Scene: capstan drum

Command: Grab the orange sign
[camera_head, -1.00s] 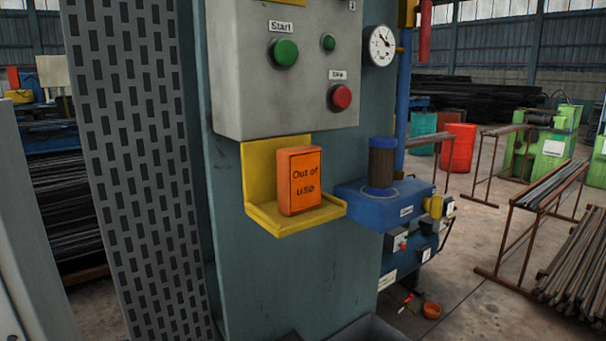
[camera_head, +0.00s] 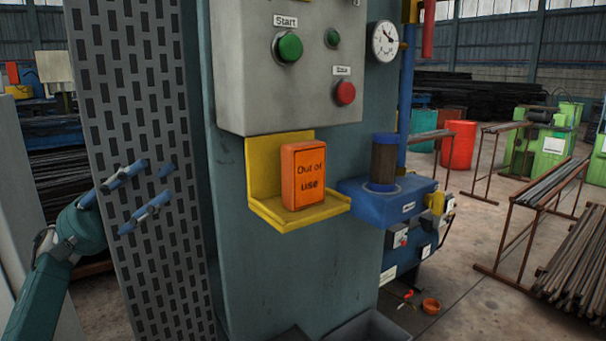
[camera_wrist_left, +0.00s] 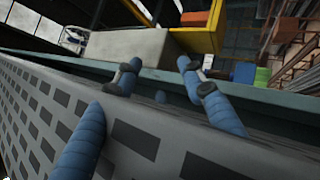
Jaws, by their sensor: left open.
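The orange sign (camera_head: 308,176) reads "Out of use" and stands upright on a yellow ledge (camera_head: 290,220) below the grey control box. In the left wrist view the sign (camera_wrist_left: 194,18) shows at the top, partly cut off, by the yellow ledge (camera_wrist_left: 196,41). My left gripper (camera_head: 150,190) is open and empty, in front of the perforated grey panel, left of the sign and well apart from it. Its blue fingers also show in the left wrist view (camera_wrist_left: 160,95). My right gripper is not in view.
The perforated grey panel (camera_head: 135,110) stands between my left gripper and the sign's column. The grey control box (camera_head: 240,60) with green and red buttons hangs above the ledge. A blue machine (camera_head: 370,206) stands right of the ledge. Open air lies in front of the sign.

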